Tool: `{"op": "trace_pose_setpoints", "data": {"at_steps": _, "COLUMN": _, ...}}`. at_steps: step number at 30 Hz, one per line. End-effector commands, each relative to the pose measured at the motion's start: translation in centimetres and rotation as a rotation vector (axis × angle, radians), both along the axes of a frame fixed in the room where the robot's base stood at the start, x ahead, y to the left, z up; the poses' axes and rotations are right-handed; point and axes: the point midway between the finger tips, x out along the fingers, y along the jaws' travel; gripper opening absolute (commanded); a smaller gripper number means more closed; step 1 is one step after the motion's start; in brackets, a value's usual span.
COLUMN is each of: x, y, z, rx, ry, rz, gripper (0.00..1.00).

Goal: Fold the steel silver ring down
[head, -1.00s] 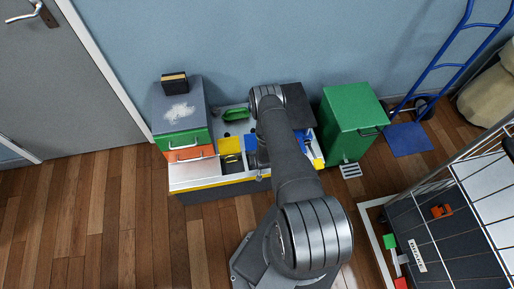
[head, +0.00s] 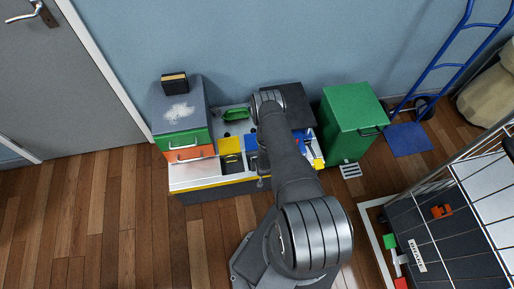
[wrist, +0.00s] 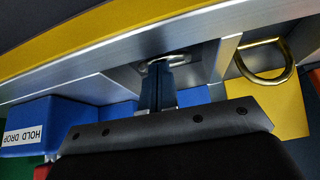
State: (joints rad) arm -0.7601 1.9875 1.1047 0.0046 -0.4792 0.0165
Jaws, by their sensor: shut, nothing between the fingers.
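In the wrist view the steel silver ring (wrist: 181,59) is at a metal rail, right at the tips of my gripper (wrist: 158,66). The two dark fingers are shut together and cover part of the ring. I cannot tell whether they touch it or pass through it. A brass-coloured ring (wrist: 263,76) is on the same metalwork to the right, over a yellow block. In the head view my arm hides the gripper, and the silver ring cannot be made out.
A blue bin with a "HOLD DROP" label (wrist: 24,135) is left of my gripper. In the head view, a grey-topped cabinet (head: 180,108) stands left of the workbench, and a green bin (head: 352,123) stands right of it. A wire cage (head: 470,195) is further right.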

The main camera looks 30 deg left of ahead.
Motion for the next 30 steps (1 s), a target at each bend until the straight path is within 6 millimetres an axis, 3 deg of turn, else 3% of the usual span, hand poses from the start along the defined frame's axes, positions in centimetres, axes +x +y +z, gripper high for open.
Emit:
{"op": "trace_pose_setpoints", "data": {"at_steps": 11, "x": -0.4, "y": -0.4, "z": 0.9, "rx": -0.001, "ry": 0.001, "rz": 0.0, "gripper": 0.0}}
{"op": "trace_pose_setpoints", "data": {"at_steps": 30, "x": -4.6, "y": -4.4, "z": 11.0, "rx": -0.001, "ry": 0.001, "rz": 0.0, "gripper": 0.0}}
